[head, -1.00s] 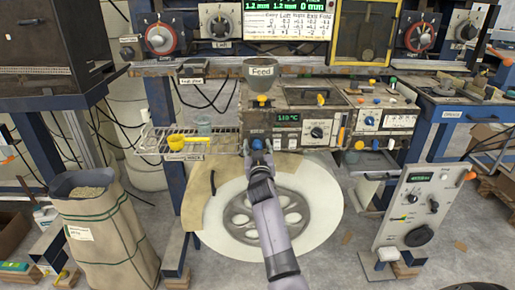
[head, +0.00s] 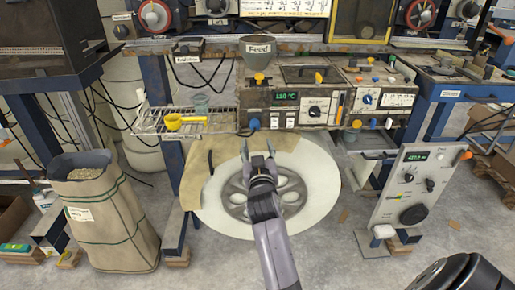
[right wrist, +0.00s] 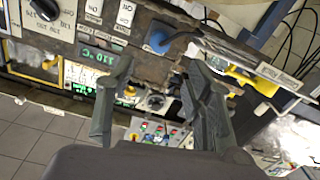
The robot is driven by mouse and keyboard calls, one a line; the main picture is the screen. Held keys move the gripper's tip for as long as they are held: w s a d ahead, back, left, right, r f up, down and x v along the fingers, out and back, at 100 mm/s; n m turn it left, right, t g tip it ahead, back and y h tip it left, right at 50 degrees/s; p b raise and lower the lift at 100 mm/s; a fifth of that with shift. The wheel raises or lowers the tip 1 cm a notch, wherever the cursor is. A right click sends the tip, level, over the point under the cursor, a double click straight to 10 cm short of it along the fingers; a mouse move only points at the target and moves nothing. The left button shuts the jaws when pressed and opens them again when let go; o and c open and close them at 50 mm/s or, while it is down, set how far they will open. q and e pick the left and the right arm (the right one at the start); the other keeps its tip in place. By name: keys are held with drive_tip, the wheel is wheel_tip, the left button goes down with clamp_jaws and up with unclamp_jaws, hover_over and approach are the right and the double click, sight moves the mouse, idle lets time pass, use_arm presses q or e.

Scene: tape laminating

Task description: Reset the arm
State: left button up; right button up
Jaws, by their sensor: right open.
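My right gripper (head: 258,148) is open and empty in the head view. It is in front of the bench machine (head: 290,120), over the large white reel (head: 318,190) with a grey hub. In the right wrist view its two dark fingers (right wrist: 155,95) stand apart with nothing between them. The machine's front also shows in the right wrist view, with a green display (right wrist: 98,55) and a blue plug-like part (right wrist: 163,40). My left gripper is not in view; a dark rounded part of my own body is at the bottom right.
A wire rack (head: 185,122) with a yellow scoop (head: 174,122) is left of the machine. A sack of pellets (head: 102,215) stands on the floor at left. A grey control panel (head: 413,187) stands at right. Floor around the reel is mostly clear.

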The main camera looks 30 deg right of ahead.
idle(0.4)
